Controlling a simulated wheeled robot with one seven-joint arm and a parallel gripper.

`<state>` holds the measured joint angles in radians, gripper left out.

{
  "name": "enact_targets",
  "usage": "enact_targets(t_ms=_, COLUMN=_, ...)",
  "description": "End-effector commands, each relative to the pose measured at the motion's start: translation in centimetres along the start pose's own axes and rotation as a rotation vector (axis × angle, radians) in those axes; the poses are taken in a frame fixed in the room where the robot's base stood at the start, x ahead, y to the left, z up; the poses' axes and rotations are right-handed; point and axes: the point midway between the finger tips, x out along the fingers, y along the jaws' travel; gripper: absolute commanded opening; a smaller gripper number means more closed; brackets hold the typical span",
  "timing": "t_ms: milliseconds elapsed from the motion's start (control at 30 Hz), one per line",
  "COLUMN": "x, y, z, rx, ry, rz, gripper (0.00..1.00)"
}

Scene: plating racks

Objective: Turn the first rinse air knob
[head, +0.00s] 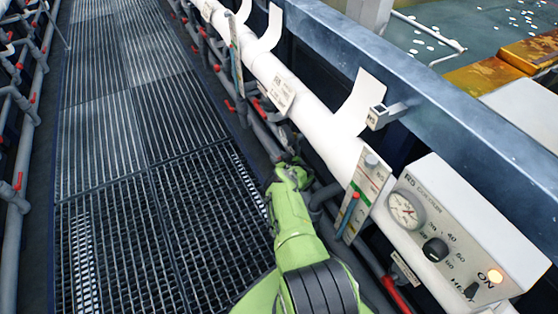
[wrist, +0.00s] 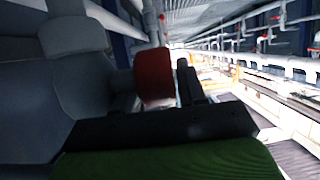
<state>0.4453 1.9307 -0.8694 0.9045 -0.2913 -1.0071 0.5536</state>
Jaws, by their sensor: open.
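My gripper (head: 289,168) is at the end of my green arm in the head view. It is low beside the grey pipes under the long white pipe, and its fingers are too small there to make out. In the wrist view a red knob (wrist: 154,78) sits on grey pipework, right in front of my gripper. A dark finger stands close to the right of this knob; I cannot tell whether it touches. The jaws are open. No label shows near the red knob, so I cannot tell whether it is the first rinse air knob.
A control box (head: 465,235) with a gauge, black knob and lit orange lamp stands at the right. A flowmeter panel (head: 363,195) is beside it. The white pipe (head: 325,128) and a blue-grey beam (head: 400,80) run along the right. The grated walkway (head: 135,130) is clear.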

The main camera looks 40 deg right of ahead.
Motion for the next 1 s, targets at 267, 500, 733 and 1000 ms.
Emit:
enact_targets(t_ms=267, x=-0.06, y=-0.01, z=-0.07, rx=0.000, ry=0.000, rz=0.000, gripper=0.16)
enact_targets(t_ms=500, x=-0.16, y=-0.06, z=0.16, rx=0.006, ry=0.056, rz=-0.004, gripper=0.04)
enact_targets(t_ms=733, x=-0.50, y=-0.10, z=-0.03, rx=0.005, ry=0.246, rz=-0.003, gripper=0.04)
enact_targets(t_ms=1000, x=-0.59, y=-0.12, z=-0.10, rx=0.002, ry=0.272, rz=-0.001, gripper=0.04)
